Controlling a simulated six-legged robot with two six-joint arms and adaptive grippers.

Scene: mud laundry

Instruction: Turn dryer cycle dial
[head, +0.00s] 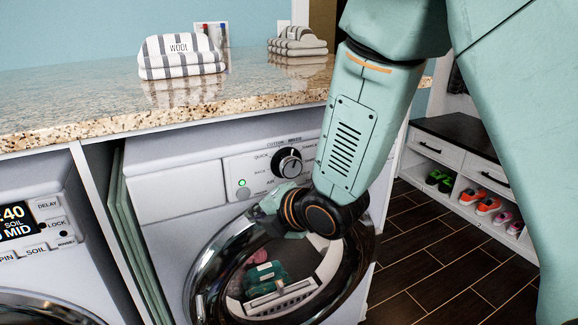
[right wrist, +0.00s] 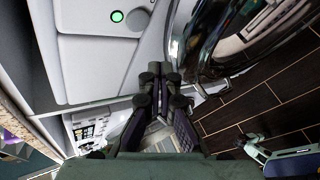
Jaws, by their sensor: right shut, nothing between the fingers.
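The dryer (head: 178,190) stands under the counter with a round dark dial (head: 288,162) with a silver face on its control panel. A green-lit button (head: 243,183) sits left of and below the dial; a green light (right wrist: 117,16) also shows in the right wrist view. My right arm comes down in front of the dryer's right side. Its gripper is mostly hidden behind the wrist in the head view, below the dial and near the top of the door ring. In the right wrist view my right gripper (right wrist: 160,90) is shut and empty. The dial is not clearly visible there.
The round dryer door (head: 200,270) shows clothes inside. A washer (head: 35,240) with a lit display stands at left. Striped folded towels (head: 180,62) lie on the granite counter (head: 90,105). A shoe bench (head: 465,150) stands at right on dark floor tiles.

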